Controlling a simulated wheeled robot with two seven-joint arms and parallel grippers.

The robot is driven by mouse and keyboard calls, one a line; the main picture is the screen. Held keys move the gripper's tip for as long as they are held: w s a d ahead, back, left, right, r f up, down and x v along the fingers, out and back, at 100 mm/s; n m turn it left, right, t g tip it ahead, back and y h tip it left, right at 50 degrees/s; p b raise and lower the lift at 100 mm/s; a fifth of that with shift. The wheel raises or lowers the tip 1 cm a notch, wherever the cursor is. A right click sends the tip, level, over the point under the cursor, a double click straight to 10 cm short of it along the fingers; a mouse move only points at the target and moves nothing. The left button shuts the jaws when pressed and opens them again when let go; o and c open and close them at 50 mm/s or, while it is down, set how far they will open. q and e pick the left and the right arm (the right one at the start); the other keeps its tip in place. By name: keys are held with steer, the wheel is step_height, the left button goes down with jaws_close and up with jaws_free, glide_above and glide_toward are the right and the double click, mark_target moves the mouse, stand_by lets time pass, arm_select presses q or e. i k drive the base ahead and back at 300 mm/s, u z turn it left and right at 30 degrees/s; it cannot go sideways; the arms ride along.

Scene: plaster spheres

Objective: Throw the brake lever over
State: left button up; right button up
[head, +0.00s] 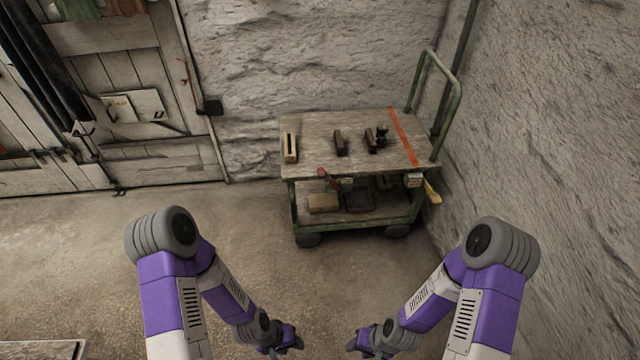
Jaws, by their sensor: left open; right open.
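A green-framed cart (310,165) stands against the rough wall. On its front edge, a short lever with a red knob (322,173) sits left of centre by a small pale block. A yellow handle (432,191) hangs tilted at the right front corner beside a pale box (412,181). I cannot tell for certain which one is the brake lever. My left gripper (295,343) and my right gripper (355,345) are both open and empty, low at the bottom of the view, well in front of the cart and apart from it.
On the cart top lie a yellowish block (290,148), dark tools (341,144) and a red stripe (402,137). The lower shelf holds a tan box (323,202) and a dark tray (359,201). A wooden door (130,70) stands left. Floor before the cart is clear.

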mark_target(321, 171)
steer(key=k, duration=0.9)
steer(key=u, duration=0.75)
steer(key=i, duration=1.45)
steer(key=z, duration=1.05)
steer(key=i, duration=0.75)
